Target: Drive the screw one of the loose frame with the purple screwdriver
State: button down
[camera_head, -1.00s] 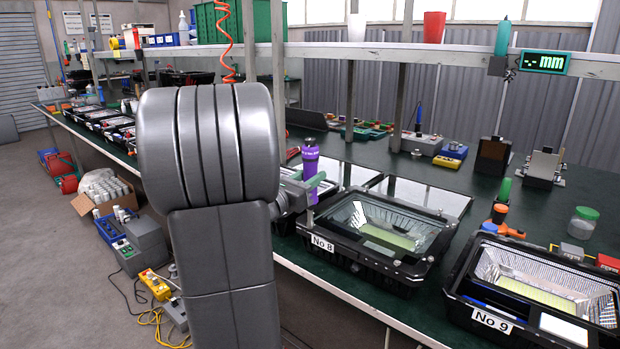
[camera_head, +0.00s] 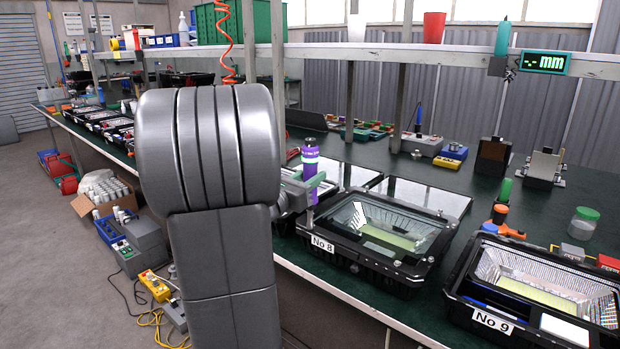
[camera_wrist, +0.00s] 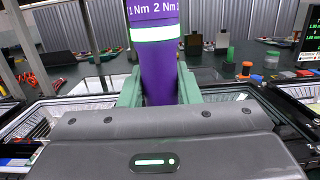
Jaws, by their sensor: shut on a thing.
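The purple screwdriver (camera_head: 311,164) stands about upright in my gripper (camera_head: 317,181), with a pale band around its upper part. In the wrist view the screwdriver (camera_wrist: 158,68) sits between the two green fingers of my gripper (camera_wrist: 158,92), which are shut on it. The black housing marked No 8 (camera_head: 400,270) carries a dark frame with a glass pane (camera_head: 385,228). The screwdriver's lower end is over the back left corner of that frame. I cannot tell whether its tip touches a screw; the screw is too small or hidden.
The housing marked No 9 (camera_head: 462,300) stands to the right. Glass panes (camera_head: 425,195) lie behind No 8. An orange tool (camera_head: 503,222) and a green-lidded jar (camera_head: 583,222) stand near No 9. The shelf (camera_head: 450,55) runs above the green bench. My arm hides part of the bench's left side.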

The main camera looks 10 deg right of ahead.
aim_at(310, 139)
jog(key=shift+r+p, duration=1.05)
jog(key=shift+r, duration=3.7)
jog(key=shift+f, duration=0.1)
